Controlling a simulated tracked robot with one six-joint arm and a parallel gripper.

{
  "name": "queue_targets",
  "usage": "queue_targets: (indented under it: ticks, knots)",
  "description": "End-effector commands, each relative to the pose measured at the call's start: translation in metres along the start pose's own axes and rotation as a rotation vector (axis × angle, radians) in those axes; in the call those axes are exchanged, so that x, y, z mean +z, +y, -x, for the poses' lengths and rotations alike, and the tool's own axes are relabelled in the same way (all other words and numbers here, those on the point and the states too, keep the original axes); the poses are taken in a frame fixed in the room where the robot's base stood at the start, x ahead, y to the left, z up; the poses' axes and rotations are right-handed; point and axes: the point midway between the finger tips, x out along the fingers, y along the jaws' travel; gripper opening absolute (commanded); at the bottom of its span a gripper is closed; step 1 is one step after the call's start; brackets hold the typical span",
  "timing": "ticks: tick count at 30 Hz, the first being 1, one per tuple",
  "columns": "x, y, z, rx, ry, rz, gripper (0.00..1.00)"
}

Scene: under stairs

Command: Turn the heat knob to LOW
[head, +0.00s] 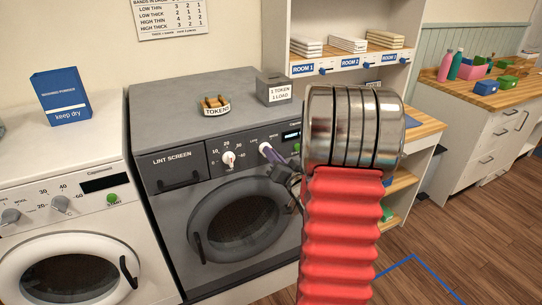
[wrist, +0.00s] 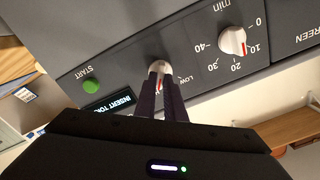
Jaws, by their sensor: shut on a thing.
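The grey dryer (head: 218,199) stands in the middle of the head view. Its white heat knob (head: 264,147) is on the upper front panel, right of the minute dial. My gripper (head: 271,153) reaches it from the right and is shut on it. In the wrist view the panel appears turned over; the dark fingers of my gripper (wrist: 160,72) close around the heat knob (wrist: 157,64), mostly hiding it. The word LOW (wrist: 189,75) shows beside the knob. I cannot tell where the knob's pointer is.
The minute dial (wrist: 232,41) is close beside the heat knob. A green START button (wrist: 90,85) and a display (wrist: 110,102) lie on its other side. A token dish (head: 213,106) and a token box (head: 274,90) stand on the dryer. A white washer (head: 66,240) adjoins it.

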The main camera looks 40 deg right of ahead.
Motion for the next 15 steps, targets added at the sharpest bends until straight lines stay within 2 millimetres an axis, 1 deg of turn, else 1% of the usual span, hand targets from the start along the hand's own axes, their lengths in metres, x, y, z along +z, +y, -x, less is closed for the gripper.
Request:
queue_targets:
  ticks: [15]
  knots:
    - [0.0015, -0.0016, 0.0005, 0.003, -0.002, 0.464, 0.00]
